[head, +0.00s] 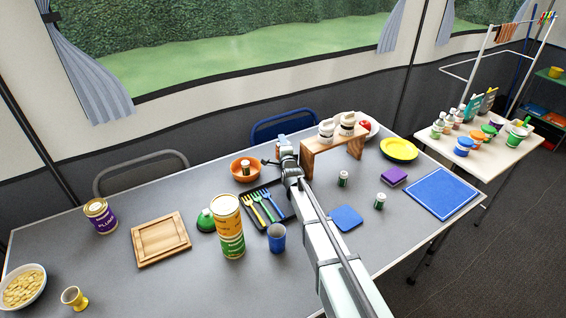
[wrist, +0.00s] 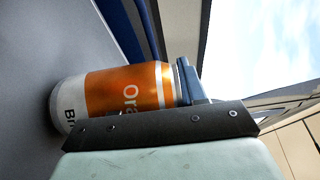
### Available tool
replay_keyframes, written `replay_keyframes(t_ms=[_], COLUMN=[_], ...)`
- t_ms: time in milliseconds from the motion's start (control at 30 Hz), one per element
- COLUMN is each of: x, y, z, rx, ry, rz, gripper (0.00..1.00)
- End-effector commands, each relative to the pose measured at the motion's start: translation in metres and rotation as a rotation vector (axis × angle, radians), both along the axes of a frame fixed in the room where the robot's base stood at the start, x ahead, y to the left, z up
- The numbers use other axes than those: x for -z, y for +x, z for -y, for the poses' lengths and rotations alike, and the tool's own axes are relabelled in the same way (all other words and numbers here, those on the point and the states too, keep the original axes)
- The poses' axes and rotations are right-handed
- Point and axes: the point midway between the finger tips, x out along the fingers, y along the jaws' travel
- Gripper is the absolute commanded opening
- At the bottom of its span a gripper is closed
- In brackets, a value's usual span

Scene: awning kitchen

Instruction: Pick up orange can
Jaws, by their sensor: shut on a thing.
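The orange can (wrist: 128,90) fills the middle of the wrist view, an orange label with white lettering between pale bands. It lies sideways in that picture, with its pale end toward the grey tabletop. My gripper (wrist: 188,82) is shut on it at the end away from the table. One finger shows there; the other is hidden. In the head view the can (head: 279,147) is a small orange patch at the far side of the table, beside my gripper (head: 287,154). I cannot tell whether it touches the table.
A wooden stand (head: 310,150) with white mugs is close on the right. A cutlery tray (head: 266,226) and stacked cans (head: 228,222) are nearer. A blue chair (head: 285,119) is behind the table.

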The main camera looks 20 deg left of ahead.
Motion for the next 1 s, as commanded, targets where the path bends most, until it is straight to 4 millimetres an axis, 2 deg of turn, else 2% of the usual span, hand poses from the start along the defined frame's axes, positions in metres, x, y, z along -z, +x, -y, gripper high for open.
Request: replay_keyframes(t_ms=[67,467,767,1000], x=[0.000,-0.004,-0.035,-0.036], y=[0.000,0.000,-0.001,-0.053], z=[0.000,0.000,0.000,0.025], rx=[0.000,0.000,0.000,0.000], ry=[0.000,0.000,0.001,0.000], rz=[-0.001,0.000,0.003,0.000], gripper=[0.00,0.00,0.00,0.00])
